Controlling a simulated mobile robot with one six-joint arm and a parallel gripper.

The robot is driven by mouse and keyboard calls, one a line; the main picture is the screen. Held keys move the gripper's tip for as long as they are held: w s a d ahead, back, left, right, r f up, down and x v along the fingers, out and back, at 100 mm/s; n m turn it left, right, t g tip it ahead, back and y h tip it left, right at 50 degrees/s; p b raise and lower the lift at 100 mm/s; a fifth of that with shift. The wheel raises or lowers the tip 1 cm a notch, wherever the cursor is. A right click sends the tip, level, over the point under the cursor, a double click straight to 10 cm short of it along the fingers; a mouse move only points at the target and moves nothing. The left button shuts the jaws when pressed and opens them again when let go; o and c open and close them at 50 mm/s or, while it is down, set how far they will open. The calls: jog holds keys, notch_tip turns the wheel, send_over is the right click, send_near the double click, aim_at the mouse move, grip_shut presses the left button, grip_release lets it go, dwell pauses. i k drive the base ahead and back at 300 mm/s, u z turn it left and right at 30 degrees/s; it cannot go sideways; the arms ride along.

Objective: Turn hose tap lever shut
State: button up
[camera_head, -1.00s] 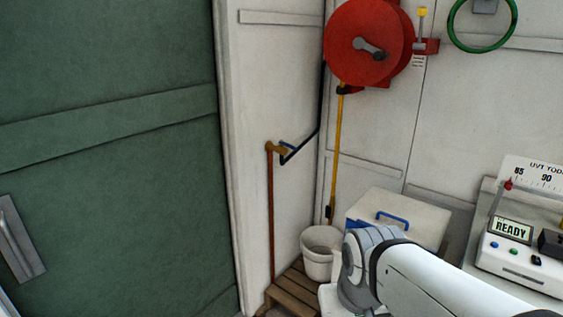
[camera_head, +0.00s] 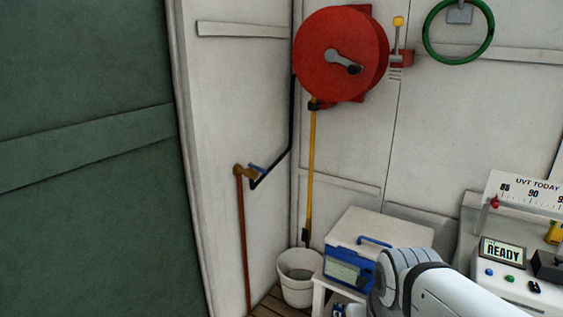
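The hose tap (camera_head: 243,171) is a brass fitting on top of a rust-brown pipe (camera_head: 243,235) against the white wall. Its small blue lever (camera_head: 257,168) sits on the tap's right side, beside a black hose that bends up toward the red reel. The lever is too small here to tell its exact setting. My white and grey arm shows at the bottom right, with its visible part to the right of and below the tap. My gripper is not in view.
A red hose reel (camera_head: 338,54) with a yellow hose (camera_head: 311,180) hangs above a white bucket (camera_head: 299,276). A white and blue box (camera_head: 375,235) stands right of the bucket. A control unit reading READY (camera_head: 503,252) is at the right. A green door (camera_head: 85,150) fills the left.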

aim_at(251, 164)
jog(key=z, duration=0.2)
jog(key=i, duration=1.15)
jog(key=u, duration=0.4)
